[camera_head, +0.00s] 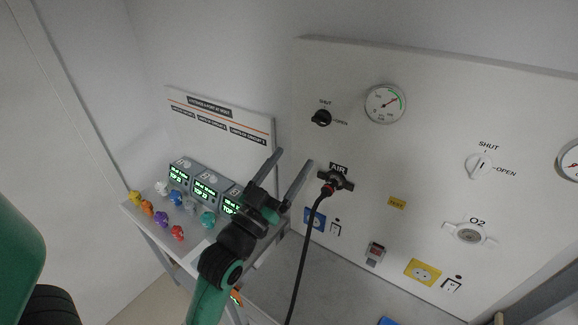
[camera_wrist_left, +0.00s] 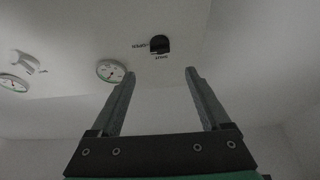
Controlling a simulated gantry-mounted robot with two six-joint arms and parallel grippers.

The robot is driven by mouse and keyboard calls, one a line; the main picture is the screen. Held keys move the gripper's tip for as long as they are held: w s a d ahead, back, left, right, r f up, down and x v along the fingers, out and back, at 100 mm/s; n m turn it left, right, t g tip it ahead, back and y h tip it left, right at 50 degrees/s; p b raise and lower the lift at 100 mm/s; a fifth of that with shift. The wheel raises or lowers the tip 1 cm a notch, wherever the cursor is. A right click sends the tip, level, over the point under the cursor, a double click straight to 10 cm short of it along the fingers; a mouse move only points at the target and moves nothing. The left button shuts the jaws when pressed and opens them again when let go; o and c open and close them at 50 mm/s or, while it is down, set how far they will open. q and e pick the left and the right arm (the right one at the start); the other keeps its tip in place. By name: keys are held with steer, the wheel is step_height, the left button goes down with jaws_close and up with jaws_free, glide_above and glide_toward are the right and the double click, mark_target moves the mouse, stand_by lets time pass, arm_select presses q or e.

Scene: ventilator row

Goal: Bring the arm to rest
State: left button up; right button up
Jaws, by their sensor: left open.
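My left gripper (camera_head: 295,165) is open and empty in the head view. It is raised in front of the wall, between the ventilator row and the AIR outlet. In the left wrist view its two fingers (camera_wrist_left: 156,75) stand wide apart with nothing between them. Beyond the fingertips the black shut/open knob (camera_wrist_left: 160,44) shows on the wall panel. The same black knob also shows in the head view (camera_head: 321,118). My right gripper is in neither view.
Small ventilator monitors (camera_head: 206,190) stand on a shelf with several coloured knobs (camera_head: 162,219). A black hose is plugged into the AIR outlet (camera_head: 336,180). The wall panel carries a gauge (camera_head: 385,104), a white shut/open knob (camera_head: 479,166) and an O2 outlet (camera_head: 470,234).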

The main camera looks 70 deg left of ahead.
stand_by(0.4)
arm_select(q)
steer(key=w+d+r+m+t+h+p, duration=0.2)
steer(key=d+r+m+t+h, duration=0.2)
steer(key=d+r, duration=0.9)
steer(key=w+d+r+m+t+h+p, duration=0.2)
steer(key=d+r+t+h, duration=0.3)
steer(key=d+r+h, duration=0.6)
step_height(320, 180, up, 6)
steer(key=shift+w+d+r+m, duration=0.15)
steer(key=shift+w+d+m, duration=0.4)
steer(key=shift+d+m, duration=0.35)
